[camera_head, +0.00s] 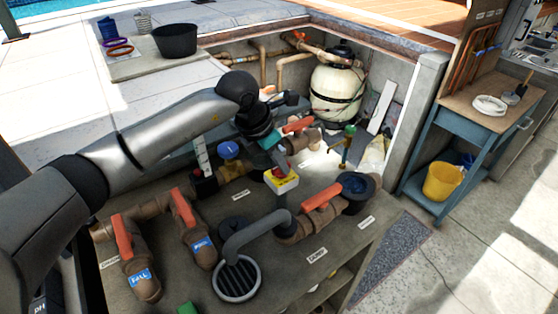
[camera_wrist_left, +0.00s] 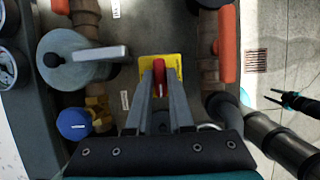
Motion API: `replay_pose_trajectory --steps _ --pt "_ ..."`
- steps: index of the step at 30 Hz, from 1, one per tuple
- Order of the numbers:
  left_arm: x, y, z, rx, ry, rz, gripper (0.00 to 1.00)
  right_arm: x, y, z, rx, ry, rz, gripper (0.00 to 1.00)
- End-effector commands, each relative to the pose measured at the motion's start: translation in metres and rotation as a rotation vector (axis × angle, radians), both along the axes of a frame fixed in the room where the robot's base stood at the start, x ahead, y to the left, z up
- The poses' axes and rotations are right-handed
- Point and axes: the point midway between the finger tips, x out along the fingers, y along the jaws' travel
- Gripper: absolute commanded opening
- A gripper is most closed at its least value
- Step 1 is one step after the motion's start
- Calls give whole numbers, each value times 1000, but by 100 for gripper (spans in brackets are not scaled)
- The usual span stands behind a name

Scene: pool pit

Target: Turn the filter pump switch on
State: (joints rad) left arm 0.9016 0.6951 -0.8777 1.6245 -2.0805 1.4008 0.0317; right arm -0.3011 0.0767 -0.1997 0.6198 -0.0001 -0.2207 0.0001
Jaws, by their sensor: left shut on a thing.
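In the left wrist view the red switch (camera_wrist_left: 160,78) stands between my left fingertips, in front of the yellow plate (camera_wrist_left: 175,62). My left gripper (camera_head: 271,163) reaches down to it from behind and is closed on the red part. Its fingers partly hide the switch, and I cannot tell its on or off position.
Brown pipes with orange handles (camera_head: 322,197) and a grey pipe (camera_head: 255,232) crowd around the switch. A blue-capped valve (camera_head: 229,150) stands behind left. A cream filter tank (camera_head: 336,95) stands at the back. A blue cart (camera_head: 470,140) is right, with clear floor beside it.

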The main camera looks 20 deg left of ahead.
Motion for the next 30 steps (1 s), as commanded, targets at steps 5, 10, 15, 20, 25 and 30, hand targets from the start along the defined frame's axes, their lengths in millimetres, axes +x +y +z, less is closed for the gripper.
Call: replay_pose_trajectory --steps 5,10,15,20,25,30 --pt "0 0 0 0 0 0 0 0 0 0 0 1 0 50" --pt "0 0 0 0 0 0 0 0 0 0 0 1 0 50" --pt "0 0 0 1 -1 -13 0 0 0 -2 0 0 0 50" --pt "1 1 0 1 -2 -61 0 0 -1 -7 -1 0 1 50" --pt "2 2 -1 0 -3 -166 0 0 -2 -16 -3 -1 2 50" --pt "3 2 -2 0 -3 -315 0 0 -2 -27 -3 -1 2 50"
